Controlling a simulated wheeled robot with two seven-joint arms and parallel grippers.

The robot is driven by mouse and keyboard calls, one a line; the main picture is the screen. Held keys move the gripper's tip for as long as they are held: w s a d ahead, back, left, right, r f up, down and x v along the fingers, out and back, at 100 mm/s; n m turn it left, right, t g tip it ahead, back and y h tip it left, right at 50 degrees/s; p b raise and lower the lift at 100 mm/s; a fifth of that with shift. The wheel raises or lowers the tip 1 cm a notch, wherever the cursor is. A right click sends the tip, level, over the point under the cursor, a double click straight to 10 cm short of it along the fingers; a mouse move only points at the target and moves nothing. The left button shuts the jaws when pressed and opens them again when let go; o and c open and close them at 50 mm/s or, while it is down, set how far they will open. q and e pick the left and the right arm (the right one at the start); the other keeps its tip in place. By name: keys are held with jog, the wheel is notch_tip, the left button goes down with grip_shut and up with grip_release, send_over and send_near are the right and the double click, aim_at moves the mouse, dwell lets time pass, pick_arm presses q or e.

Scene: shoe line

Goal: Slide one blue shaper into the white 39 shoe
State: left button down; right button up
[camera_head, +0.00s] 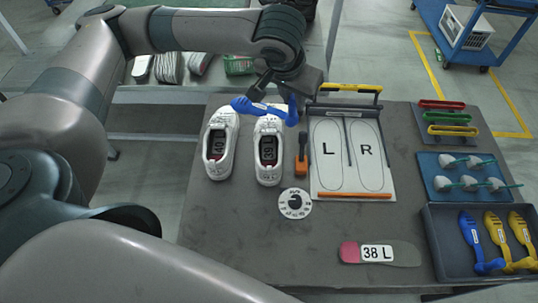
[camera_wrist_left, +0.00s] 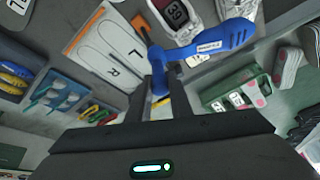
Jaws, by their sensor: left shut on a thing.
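My left gripper (camera_head: 291,96) is shut on a blue shaper (camera_head: 246,105) and holds it in the air near the toe ends of the shoes. In the left wrist view the blue shaper (camera_wrist_left: 215,40) lies across and beyond the fingers (camera_wrist_left: 160,88), its broad end to the right. The white 39 shoe (camera_head: 268,170) stands on the table below the shaper, its opening clear; part of it shows in the left wrist view (camera_wrist_left: 196,22). A second white shoe (camera_head: 220,168), whose label looks like 40, stands to its left. My right gripper is not in view.
Right of the 39 shoe are an orange-handled tool (camera_head: 301,160) and the L/R board (camera_head: 345,190). A white dial (camera_head: 295,203) and a 38 L insole (camera_head: 380,253) lie in front. A dark tray (camera_head: 440,255) at right holds one blue and two yellow shapers.

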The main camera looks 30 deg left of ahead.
pick_arm(q)
jog(key=shift+s+d+f+m+h+p, duration=0.25)
jog(key=shift+s+m+h+p, duration=0.05)
jog(key=shift+s+m+p, duration=0.35)
jog(key=s+f+m+g+h+p, duration=0.4)
jog(key=s+m+p, duration=0.7)
jog(key=s+p, duration=0.2)
jog(key=shift+s+d+f+m+g+h, duration=0.2)
jog(key=shift+d+m+g+h, duration=0.1)
jog(key=shift+d+m, duration=0.05)
jog(key=shift+w+f, duration=0.1)
jog(key=shift+f, duration=0.05)
